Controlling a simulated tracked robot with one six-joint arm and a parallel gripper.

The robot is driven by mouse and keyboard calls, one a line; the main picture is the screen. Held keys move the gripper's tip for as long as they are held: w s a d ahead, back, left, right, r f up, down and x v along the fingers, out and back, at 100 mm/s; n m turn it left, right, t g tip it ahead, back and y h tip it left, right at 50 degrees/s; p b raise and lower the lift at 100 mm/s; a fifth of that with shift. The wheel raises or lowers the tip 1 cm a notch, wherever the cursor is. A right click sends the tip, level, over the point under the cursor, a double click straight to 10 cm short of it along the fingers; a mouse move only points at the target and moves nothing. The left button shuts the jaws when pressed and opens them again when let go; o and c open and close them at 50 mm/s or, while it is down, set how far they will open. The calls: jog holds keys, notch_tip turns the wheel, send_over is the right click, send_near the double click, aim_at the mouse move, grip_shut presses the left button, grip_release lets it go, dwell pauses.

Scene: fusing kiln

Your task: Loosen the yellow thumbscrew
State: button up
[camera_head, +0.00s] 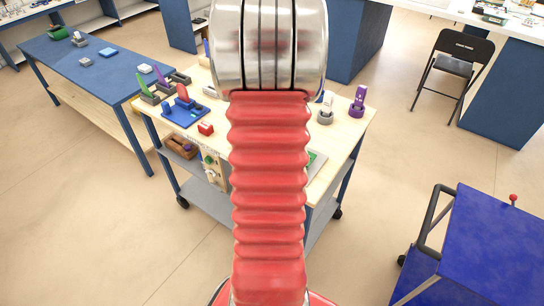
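I cannot make out a yellow thumbscrew in this view. My own arm, with red bellows and a silver joint, fills the middle of the picture and hides the centre of the wooden-topped cart (340,137). An upright pale panel (214,172) with small fittings, one of them green, shows at the cart's front, just left of my arm. Its fittings are too small to tell apart, and part of it may be hidden behind the arm. My gripper is not in view.
The cart's top holds a blue fixture (185,115), a red block (206,128) and a purple tool (358,101). A blue table (110,85) stands at left, a blue trolley (490,245) at lower right, and a black chair (458,62) behind. Floor between is clear.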

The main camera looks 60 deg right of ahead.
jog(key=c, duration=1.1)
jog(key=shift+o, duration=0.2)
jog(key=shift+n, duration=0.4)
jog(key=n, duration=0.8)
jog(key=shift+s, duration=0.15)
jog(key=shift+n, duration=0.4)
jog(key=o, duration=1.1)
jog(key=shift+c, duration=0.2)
